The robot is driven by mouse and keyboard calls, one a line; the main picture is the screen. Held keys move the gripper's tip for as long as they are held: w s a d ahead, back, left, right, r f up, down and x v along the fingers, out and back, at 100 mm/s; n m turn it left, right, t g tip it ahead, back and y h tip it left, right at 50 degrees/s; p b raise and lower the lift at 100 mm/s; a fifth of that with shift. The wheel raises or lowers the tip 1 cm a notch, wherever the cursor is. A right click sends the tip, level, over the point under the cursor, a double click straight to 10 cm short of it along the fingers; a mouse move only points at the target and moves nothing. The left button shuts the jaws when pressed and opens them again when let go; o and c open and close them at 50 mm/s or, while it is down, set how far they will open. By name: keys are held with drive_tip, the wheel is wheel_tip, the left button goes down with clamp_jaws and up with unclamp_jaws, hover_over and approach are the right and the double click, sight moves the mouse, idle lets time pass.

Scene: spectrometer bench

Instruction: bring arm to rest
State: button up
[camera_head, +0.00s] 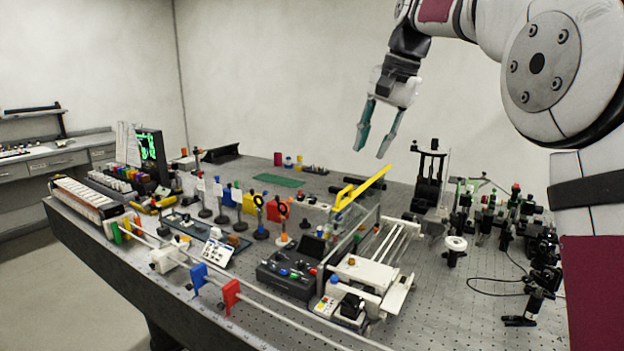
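My gripper (370,152) hangs in the air above the back right part of the optical bench (285,181), with its two teal fingers pointing down. The fingers are spread apart and nothing is between them. A yellow bar (361,187) on the bench equipment lies below it, and the fingertips appear clear of it. My arm comes in from the upper right, bent at the elbow, and covers the right edge of the view.
Optical mounts (455,245) crowd the bench's right side. A white slide stage (372,262), a black control box (290,272) and a rail with blue (198,276) and red clips (231,294) fill the front. A green mat (279,181) lies at the back.

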drive_tip(key=s+d+f+n+t+h, duration=0.1)
drive_tip(key=s, duration=0.9)
drive_tip(key=s+d+f+n, duration=0.2)
drive_tip(key=s, duration=0.8)
drive_tip(key=s+d+f+n+t+h, duration=0.1)
drive_tip(key=s+f+n, duration=0.2)
drive_tip(key=s+f, duration=1)
drive_tip(key=s, duration=0.4)
drive_tip(key=shift+s+d+f+h, duration=0.2)
drive_tip(key=shift+d+h, duration=0.1)
drive_tip(key=shift+d, duration=0.1)
